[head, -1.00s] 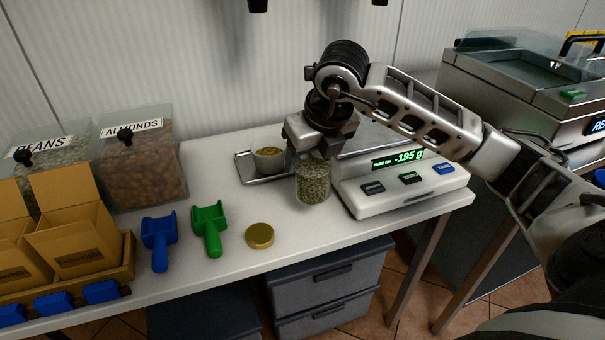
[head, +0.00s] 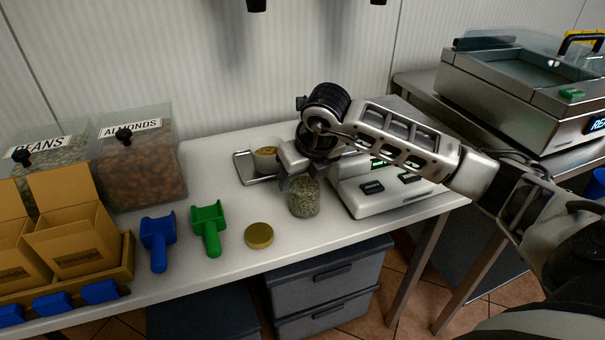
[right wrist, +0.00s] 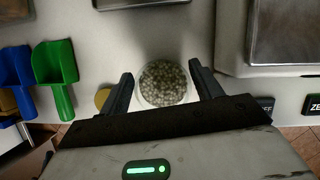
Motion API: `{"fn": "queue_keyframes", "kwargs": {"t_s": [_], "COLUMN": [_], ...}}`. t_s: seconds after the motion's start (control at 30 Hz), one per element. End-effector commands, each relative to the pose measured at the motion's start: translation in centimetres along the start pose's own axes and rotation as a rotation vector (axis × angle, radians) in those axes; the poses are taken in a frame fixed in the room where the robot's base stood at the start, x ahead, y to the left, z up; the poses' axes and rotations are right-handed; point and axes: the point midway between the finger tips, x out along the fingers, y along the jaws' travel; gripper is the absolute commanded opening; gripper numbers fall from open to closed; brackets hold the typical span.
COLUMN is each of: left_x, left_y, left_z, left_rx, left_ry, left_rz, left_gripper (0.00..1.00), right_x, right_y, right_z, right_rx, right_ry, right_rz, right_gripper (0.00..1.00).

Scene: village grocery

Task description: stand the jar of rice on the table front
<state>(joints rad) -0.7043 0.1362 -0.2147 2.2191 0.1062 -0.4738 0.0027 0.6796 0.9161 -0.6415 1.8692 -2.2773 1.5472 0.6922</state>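The glass jar (head: 304,198) holds speckled grey-green grains; it is the only jar I see, and no label shows. It stands upright on the white table (head: 210,280), left of the scale. In the right wrist view the jar (right wrist: 163,83) is between the two fingers of my right gripper (right wrist: 162,75), with a narrow gap on each side. The fingers look open and not pressed on the glass. The head view partly hides the jar's rim behind the gripper. My left gripper is not in view.
A gold lid (head: 259,235) and green (head: 208,228) and blue (head: 158,240) scoops lie left of the jar. The scale (head: 375,204) stands close on the right. The table is clear directly before the jar.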

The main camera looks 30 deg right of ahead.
Motion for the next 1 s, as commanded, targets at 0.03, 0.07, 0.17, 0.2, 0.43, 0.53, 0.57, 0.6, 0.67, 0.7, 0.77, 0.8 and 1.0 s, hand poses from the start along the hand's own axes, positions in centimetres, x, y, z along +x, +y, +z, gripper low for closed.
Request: {"fn": "queue_keyframes", "kwargs": {"t_s": [0.03, 0.07, 0.17, 0.2, 0.43, 0.53, 0.57, 0.6, 0.67, 0.7, 0.77, 0.8, 1.0], "left_x": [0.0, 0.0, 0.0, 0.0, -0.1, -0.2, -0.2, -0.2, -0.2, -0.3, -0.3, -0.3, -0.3], "left_y": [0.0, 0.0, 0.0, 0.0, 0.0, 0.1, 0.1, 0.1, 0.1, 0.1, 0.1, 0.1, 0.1], "left_z": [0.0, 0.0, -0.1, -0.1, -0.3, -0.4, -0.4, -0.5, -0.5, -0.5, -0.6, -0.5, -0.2], "left_rx": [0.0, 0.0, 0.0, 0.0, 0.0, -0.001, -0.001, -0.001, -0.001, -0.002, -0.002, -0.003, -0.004], "left_ry": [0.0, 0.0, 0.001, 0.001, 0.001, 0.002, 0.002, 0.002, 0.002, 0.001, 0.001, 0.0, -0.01], "left_rz": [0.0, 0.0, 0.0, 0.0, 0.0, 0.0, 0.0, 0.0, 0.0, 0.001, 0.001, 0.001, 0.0], "left_gripper": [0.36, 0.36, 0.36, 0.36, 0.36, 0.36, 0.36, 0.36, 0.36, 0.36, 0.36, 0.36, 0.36], "right_x": [0.0, 0.0, 0.0, 0.0, -0.7, -2.2, -2.8, -3.6, -5.0, -5.9, -7.2, -8.0, -11.2], "right_y": [0.0, 0.0, 0.0, 0.0, 0.0, 0.0, 0.0, -0.1, 0.0, 0.0, 0.0, 0.0, 0.0], "right_z": [0.0, 0.0, 0.0, 0.0, 0.1, 0.2, 0.2, 0.2, 0.3, 0.3, 0.2, 0.2, 0.2], "right_rx": [0.0, 0.0, 0.0, 0.0, 0.0, -0.001, -0.001, -0.002, 0.0, -0.001, -0.001, 0.0, 0.0], "right_ry": [0.001, 0.001, 0.001, 0.001, -0.001, -0.004, -0.005, -0.005, -0.006, -0.006, -0.006, -0.005, -0.003], "right_rz": [0.0, 0.0, 0.0, 0.0, 0.0, 0.0, 0.0, -0.002, 0.0, 0.0, -0.001, 0.0, 0.0], "right_gripper": [0.8, 0.82, 0.82, 0.82, 0.82, 0.82, 0.82, 0.82, 0.82, 0.82, 0.82, 0.82, 0.82]}}
